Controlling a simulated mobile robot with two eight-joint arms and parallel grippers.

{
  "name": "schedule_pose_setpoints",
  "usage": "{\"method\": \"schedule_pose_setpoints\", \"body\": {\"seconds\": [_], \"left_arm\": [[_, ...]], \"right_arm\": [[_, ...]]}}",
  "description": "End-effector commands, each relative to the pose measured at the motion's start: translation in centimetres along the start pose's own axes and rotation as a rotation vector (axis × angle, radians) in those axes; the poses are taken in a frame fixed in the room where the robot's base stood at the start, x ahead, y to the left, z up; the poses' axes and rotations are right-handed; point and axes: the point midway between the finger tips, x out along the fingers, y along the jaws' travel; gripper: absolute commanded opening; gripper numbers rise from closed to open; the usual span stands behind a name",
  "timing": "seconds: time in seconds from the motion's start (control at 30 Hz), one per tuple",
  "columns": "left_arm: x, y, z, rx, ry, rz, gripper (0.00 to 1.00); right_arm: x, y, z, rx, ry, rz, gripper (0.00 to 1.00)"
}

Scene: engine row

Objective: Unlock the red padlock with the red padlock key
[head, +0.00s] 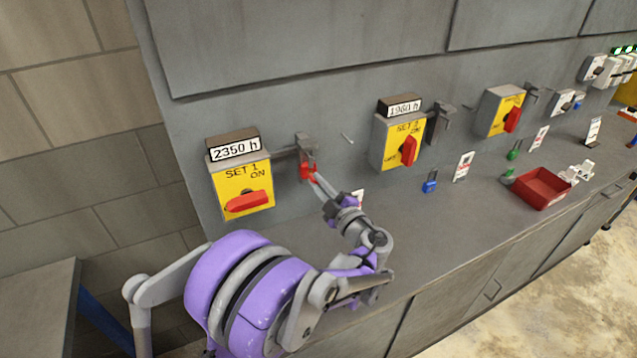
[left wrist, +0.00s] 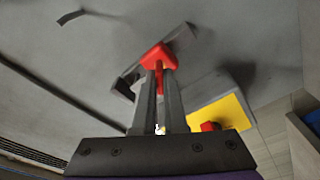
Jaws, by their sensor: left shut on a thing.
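The red padlock (head: 306,171) hangs at the grey hasp bracket (head: 306,146) beside the SET 1 switch box. In the left wrist view the padlock (left wrist: 157,54) is right in front of my fingertips. My left gripper (head: 317,181) reaches up to it from below right. In the left wrist view its fingers (left wrist: 159,85) are closed on a narrow red piece (left wrist: 159,76), which looks like the red padlock key. The key is mostly hidden between the fingers and meets the padlock's underside; how deep it sits cannot be told. My right gripper is not in view.
The SET 1 box (head: 242,185) with its red handle is close on the left. The SET 2 box (head: 398,140), a blue padlock (head: 430,183), tags, green padlocks and a red tray (head: 540,188) are to the right. The counter below is mostly clear.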

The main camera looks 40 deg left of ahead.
Motion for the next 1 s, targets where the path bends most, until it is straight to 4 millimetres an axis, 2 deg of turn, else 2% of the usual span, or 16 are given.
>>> {"method": "schedule_pose_setpoints", "body": {"seconds": [1.0], "left_arm": [[-0.1,-1.2,0.8,0.003,0.001,0.001,0.00]], "right_arm": [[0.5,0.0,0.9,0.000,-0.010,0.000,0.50]]}}
